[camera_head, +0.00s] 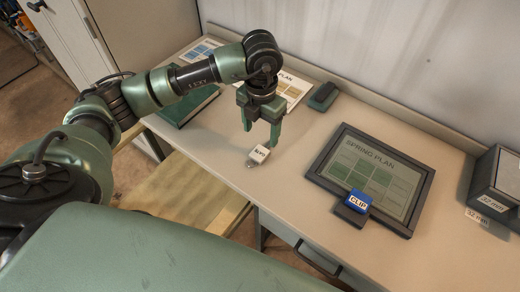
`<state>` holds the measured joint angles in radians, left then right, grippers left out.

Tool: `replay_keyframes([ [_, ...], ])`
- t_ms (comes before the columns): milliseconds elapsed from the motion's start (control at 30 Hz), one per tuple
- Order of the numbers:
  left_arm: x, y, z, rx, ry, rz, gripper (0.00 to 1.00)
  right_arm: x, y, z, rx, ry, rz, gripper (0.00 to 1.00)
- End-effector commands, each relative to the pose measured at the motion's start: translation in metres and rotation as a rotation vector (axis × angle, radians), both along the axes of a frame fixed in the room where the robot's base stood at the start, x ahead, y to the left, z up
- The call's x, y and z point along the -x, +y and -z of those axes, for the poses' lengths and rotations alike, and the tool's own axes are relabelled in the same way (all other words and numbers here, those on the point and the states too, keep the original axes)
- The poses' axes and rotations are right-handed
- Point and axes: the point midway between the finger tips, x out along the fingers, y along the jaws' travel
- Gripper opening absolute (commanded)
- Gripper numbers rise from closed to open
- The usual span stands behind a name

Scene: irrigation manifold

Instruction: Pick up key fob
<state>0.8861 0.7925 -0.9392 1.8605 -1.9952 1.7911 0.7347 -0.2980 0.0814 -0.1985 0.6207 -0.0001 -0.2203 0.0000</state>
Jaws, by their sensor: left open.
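The key fob (259,154), a small white tag with dark lettering and a small metal piece at its lower left end, lies on the desk near its front edge. My left gripper (261,139) points down just above and around the fob, its two green fingers apart. The fob shows between and slightly below the fingertips; I cannot tell whether a finger touches it. My right gripper is not in view.
A dark box (497,178) stands at the far right. A green book (187,108), papers (294,88) and a dark block (323,96) lie behind. A drawer is below the desk edge.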

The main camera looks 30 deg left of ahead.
Motion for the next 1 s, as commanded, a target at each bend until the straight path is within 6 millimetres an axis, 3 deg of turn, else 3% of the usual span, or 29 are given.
replay_keyframes([
  [500, 0.002, -0.003, 0.066, 0.003, 0.003, 0.003, 0.65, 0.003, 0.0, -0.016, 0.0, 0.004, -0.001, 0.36],
  [767, 0.001, -0.003, 0.072, 0.003, 0.001, 0.004, 0.65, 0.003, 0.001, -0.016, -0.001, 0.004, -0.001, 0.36],
  [833, 0.001, -0.003, 0.072, 0.003, 0.001, 0.004, 0.54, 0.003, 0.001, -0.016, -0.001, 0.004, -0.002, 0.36],
  [1000, 0.001, -0.003, 0.071, 0.003, 0.001, 0.004, 0.07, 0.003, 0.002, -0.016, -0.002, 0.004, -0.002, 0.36],
])
